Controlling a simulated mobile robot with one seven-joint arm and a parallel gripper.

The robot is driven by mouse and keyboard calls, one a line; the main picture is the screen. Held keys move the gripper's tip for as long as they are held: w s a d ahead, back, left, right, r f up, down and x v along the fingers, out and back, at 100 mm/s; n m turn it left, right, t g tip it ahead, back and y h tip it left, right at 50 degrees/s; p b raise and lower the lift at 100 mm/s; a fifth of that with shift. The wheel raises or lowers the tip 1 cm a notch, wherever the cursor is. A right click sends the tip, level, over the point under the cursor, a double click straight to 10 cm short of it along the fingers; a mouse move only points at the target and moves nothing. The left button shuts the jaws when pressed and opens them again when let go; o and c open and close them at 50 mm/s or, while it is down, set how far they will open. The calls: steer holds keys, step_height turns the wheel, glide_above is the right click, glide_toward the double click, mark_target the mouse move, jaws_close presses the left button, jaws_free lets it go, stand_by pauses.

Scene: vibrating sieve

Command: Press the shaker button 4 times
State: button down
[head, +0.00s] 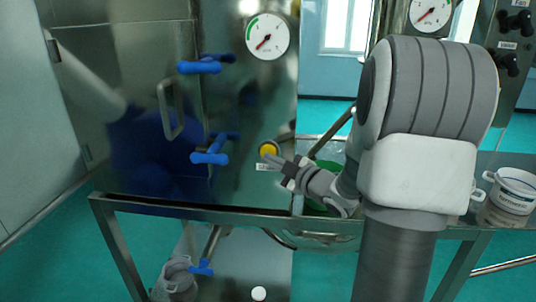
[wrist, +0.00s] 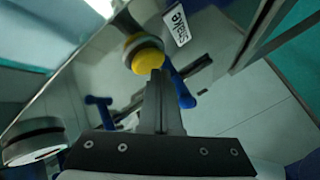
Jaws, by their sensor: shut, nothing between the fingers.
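The yellow shaker button (head: 268,149) sits on the metal machine's front panel, above a small white label. In the wrist view the fingertips (wrist: 157,76) overlap the button's lower right side. I cannot tell whether they touch it.
Blue valve handles (head: 210,158) stick out left of the button. A pressure gauge (head: 267,37) is above. A metal door handle (head: 170,110) is further left. A white bucket (head: 511,197) stands on the right. A metal table edge (head: 170,207) runs below the panel.

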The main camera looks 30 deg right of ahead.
steer(key=shift+w+d, duration=0.5)
steer(key=shift+w, duration=0.2)
stand_by(1.1)
steer(key=shift+s+a, duration=0.1)
steer(key=shift+s, duration=0.05)
steer(key=shift+s+a+b, duration=0.45)
steer(key=shift+s+a, duration=0.15)
steer(key=shift+s, duration=0.25)
steer(key=shift+s, duration=0.1)
steer(key=s+a, duration=0.1)
steer(key=s, duration=0.1)
steer(key=s+a+b, duration=0.1)
steer(key=s, duration=0.1)
steer(key=shift+a, duration=0.4)
stand_by(0.6)
